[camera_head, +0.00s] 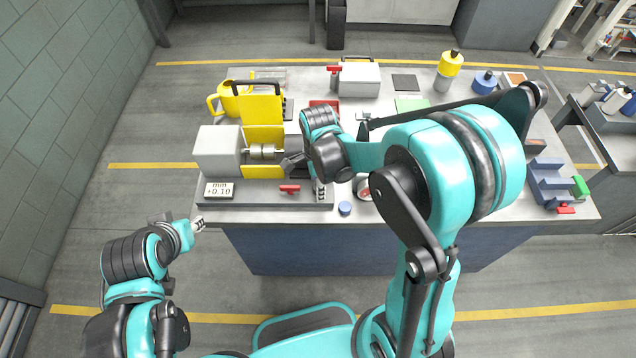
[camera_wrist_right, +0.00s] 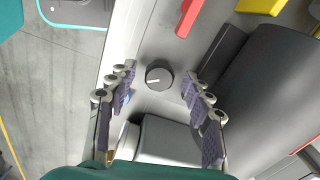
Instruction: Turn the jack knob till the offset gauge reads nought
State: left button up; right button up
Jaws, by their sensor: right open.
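The offset gauge (camera_head: 219,190) at the left front of the pump base reads "mm +0.10". The jack knob (camera_wrist_right: 159,76) is a dark round knob with a white mark pointing left, seen in the right wrist view. My right gripper (camera_wrist_right: 157,88) is open, with one finger on each side of the knob and a visible gap to both. In the head view my right gripper (camera_head: 321,191) is over the right end of the pump base, and I cannot make out the knob there. My left gripper (camera_head: 198,224) is off the table's front left corner, empty; its opening is too small to judge.
A red handle (camera_head: 289,188) lies on the base just left of my right gripper. The pump's grey block (camera_head: 217,151) and yellow guard (camera_head: 262,106) stand behind. A blue cap (camera_head: 345,208) is on the front edge. A yellow can (camera_head: 228,99) stands farther back.

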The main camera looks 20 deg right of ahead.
jog(key=shift+d+r, duration=0.2)
jog(key=shift+r, duration=0.25)
jog(key=shift+a+r+p, duration=0.15)
jog(key=shift+r+p, duration=0.2)
jog(key=shift+p, duration=0.15)
notch_tip(320, 180, up, 6)
jog(key=p, duration=0.4)
